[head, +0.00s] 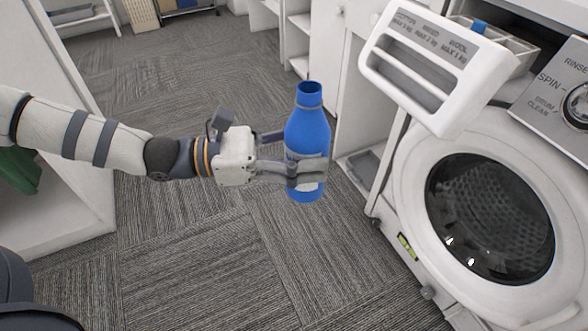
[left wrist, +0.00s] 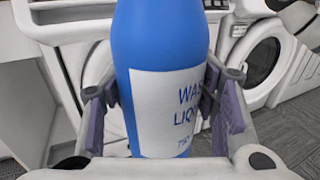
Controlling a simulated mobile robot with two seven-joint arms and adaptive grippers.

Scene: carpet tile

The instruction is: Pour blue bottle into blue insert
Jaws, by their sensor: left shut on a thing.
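The blue bottle (head: 308,132) is upright, uncapped, and held in the air by my left gripper (head: 308,172), which is shut around its lower half. In the left wrist view the bottle (left wrist: 165,40) stands between the two fingers of the gripper (left wrist: 165,120), its white label facing the camera. The blue insert (head: 479,27) shows as a small blue piece in the pulled-out detergent drawer (head: 425,62) of the washing machine, right of and above the bottle. The bottle is apart from the drawer. My right gripper is not in view.
The washing machine (head: 408,190) with its round dark door (head: 490,218) stands at the right. A white cabinet (head: 350,105) and shelves are behind the bottle. A white unit (head: 60,200) is at the left. The carpet floor (head: 200,270) between is clear.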

